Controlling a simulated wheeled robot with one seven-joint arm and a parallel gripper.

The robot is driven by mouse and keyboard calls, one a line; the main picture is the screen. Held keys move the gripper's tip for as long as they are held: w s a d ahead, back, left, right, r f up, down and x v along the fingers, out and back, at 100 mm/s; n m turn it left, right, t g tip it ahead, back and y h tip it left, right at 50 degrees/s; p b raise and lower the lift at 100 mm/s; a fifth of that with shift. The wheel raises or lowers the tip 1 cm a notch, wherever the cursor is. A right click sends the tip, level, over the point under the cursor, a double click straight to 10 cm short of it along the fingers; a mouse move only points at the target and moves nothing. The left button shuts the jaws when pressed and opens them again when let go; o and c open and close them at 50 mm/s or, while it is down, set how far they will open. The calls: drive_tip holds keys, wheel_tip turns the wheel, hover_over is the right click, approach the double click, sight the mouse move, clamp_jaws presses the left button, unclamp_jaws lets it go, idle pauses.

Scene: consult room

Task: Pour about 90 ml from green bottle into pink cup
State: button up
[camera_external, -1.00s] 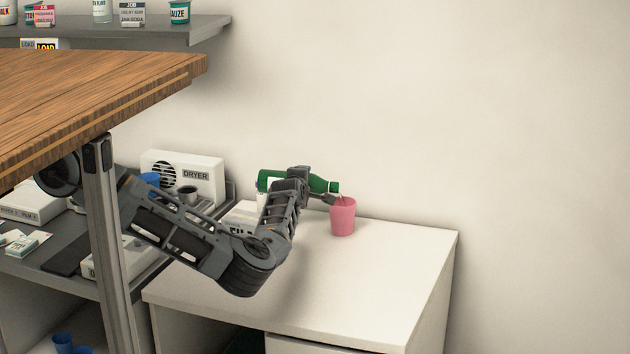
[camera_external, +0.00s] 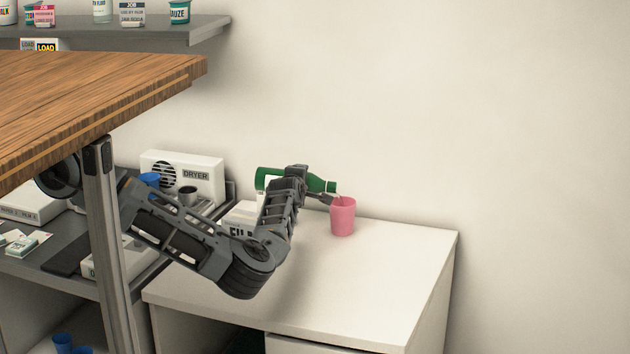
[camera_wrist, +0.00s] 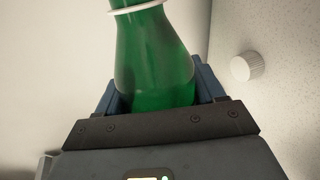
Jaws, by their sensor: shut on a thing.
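The green bottle (camera_external: 317,183) lies nearly on its side above the white desk, its mouth to the right and slightly lower, over the left rim of the pink cup. My gripper (camera_external: 318,195) is shut around the bottle's body. In the wrist view the green bottle (camera_wrist: 153,60) sits between the jaws of my gripper (camera_wrist: 155,105), its neck at the top edge. The pink cup (camera_external: 343,217) stands upright on the desk near the wall. A thin pale streak shows between the bottle mouth and the cup. The cup's inside and the liquid level are hidden.
The white desk (camera_external: 390,270) is clear in front and right of the cup. A white dryer box (camera_external: 203,172), a dark mug and a blue cup stand on the grey shelf at left. A wooden tabletop (camera_external: 90,100) overhangs the left foreground. A white knob-like thing (camera_wrist: 247,66) shows in the wrist view.

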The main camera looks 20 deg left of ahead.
drive_tip(key=shift+r+m+b, duration=0.4)
drive_tip(key=shift+b, duration=0.05)
idle(1.5)
drive_tip(key=shift+p, duration=0.5)
drive_tip(key=shift+a+f+n+p, duration=0.15)
drive_tip(key=shift+f+n+p, duration=0.2)
drive_tip(key=shift+n+p, duration=0.35)
drive_tip(key=shift+n+h+p, duration=0.3)
drive_tip(key=shift+h+p, duration=0.1)
drive_tip(key=shift+p, duration=0.2)
drive_tip(key=shift+d+f, duration=0.2)
drive_tip(key=shift+a+n, duration=0.1)
drive_tip(key=shift+n, duration=0.4)
drive_tip(key=shift+p, duration=0.5)
